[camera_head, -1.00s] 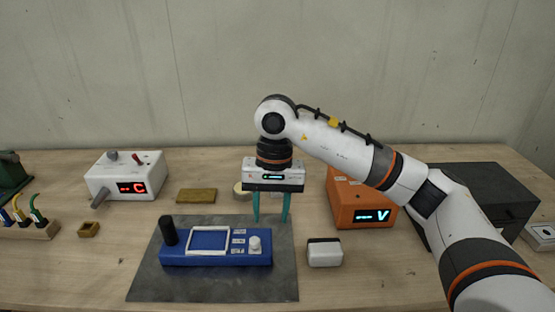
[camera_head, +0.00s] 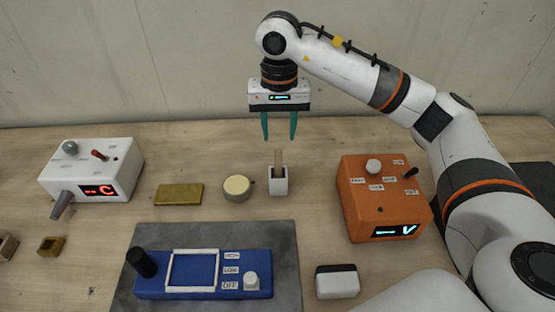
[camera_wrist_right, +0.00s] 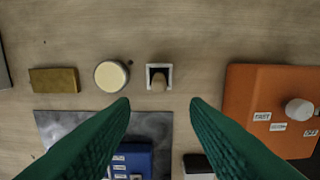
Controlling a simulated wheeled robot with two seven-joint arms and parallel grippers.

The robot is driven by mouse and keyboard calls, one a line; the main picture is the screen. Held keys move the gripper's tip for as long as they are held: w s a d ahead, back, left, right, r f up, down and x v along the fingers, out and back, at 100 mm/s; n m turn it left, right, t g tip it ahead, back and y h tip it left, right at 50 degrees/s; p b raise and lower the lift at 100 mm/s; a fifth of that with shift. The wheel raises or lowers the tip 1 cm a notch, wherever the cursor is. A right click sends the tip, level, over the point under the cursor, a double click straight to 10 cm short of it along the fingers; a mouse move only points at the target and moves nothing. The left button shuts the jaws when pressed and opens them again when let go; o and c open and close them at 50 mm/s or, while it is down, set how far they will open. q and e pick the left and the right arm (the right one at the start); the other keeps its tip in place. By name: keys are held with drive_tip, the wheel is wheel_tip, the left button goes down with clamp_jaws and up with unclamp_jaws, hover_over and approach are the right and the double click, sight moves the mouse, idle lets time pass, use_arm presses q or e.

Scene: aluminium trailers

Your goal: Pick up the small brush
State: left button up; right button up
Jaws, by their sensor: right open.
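The small brush (camera_head: 278,159) stands upright in a small white square holder (camera_head: 278,182), with its wooden handle sticking up. In the right wrist view the brush handle (camera_wrist_right: 159,82) shows end-on inside the holder (camera_wrist_right: 150,68), ahead of the fingertips and between them. My right gripper (camera_head: 279,138) is open and empty, its two green fingers pointing down above and behind the brush in the head view. The brush's lower part is hidden in the holder. My left gripper is not in view.
A round cream-topped tin (camera_head: 237,186) and a brass block (camera_head: 179,195) lie left of the holder. An orange box (camera_head: 385,210) stands right. A blue device (camera_head: 203,285) on a grey mat (camera_head: 283,240) and a white-and-black block (camera_head: 337,283) are in front. A white box (camera_head: 92,165) stands far left.

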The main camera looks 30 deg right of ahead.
sight(279, 151)
wheel_tip(279, 151, down, 6)
drive_tip(key=shift+f+p, duration=0.1)
drive_tip(key=shift+p, duration=0.95)
drive_tip(key=f, duration=0.1)
drive_tip(key=f+p, duration=0.1)
drive_tip(key=f, duration=0.1)
drive_tip(key=shift+w+f+p, duration=0.2)
drive_tip(key=shift+w+p, duration=0.1)
drive_tip(key=shift+w+d+f, duration=0.1)
drive_tip(key=shift+f, duration=0.35)
drive_tip(key=shift+c, duration=0.2)
clamp_jaws()
